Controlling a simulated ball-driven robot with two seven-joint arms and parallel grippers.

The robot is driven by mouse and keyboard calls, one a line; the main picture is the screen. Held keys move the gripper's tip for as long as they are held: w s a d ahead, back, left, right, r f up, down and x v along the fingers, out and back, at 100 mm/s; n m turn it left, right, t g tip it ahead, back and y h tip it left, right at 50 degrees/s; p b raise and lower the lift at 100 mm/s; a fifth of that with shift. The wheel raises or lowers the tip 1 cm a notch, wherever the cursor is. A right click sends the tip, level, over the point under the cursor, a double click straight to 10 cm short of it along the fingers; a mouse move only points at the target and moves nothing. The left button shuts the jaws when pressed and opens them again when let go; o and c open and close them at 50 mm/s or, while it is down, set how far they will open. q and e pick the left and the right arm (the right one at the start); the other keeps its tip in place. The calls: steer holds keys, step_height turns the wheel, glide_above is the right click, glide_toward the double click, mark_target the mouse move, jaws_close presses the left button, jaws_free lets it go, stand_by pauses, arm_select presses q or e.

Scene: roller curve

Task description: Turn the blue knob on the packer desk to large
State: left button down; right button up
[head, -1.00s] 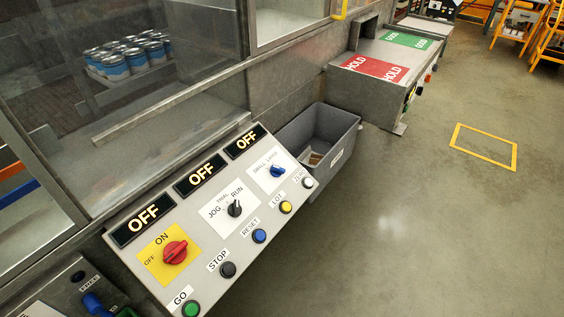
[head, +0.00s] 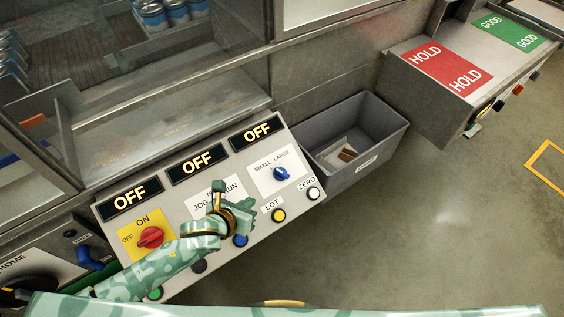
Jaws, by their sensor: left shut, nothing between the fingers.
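The blue knob (head: 281,174) sits on a white plate labelled SMALL and LARGE, at the right of the sloped packer desk (head: 232,161). Its exact pointing direction is too small to tell. My left gripper (head: 240,208) is shut and empty. It is over the middle of the desk, left of and nearer than the blue knob, and apart from it. It partly hides the JOG/RUN plate (head: 201,207) and its selector. My right gripper is out of view.
A red switch (head: 150,237) is at the desk's left. A blue button (head: 240,241), a yellow button (head: 278,216) and a white button (head: 313,193) line the front edge. Three signs read OFF. A grey bin (head: 376,126) stands to the right. The space above the knob is clear.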

mark_target(277, 175)
arm_select(q)
steer(key=shift+m, duration=0.7)
steer(key=b+x, duration=0.3)
steer(key=x, duration=0.7)
steer(key=shift+w+d+f, duration=0.1)
steer(key=shift+w+d, duration=0.05)
steer(key=shift+d, duration=0.05)
steer(key=shift+w+d+r, duration=0.2)
steer(key=shift+w+d, duration=0.1)
steer(key=shift+w, duration=0.25)
steer(key=shift+w+d+r, duration=0.2)
steer(key=shift+w+d, duration=0.05)
steer(key=shift+w, duration=0.3)
steer(key=shift+w+d+r, duration=0.2)
steer(key=shift+w+d, duration=0.1)
steer(key=shift+w, duration=0.35)
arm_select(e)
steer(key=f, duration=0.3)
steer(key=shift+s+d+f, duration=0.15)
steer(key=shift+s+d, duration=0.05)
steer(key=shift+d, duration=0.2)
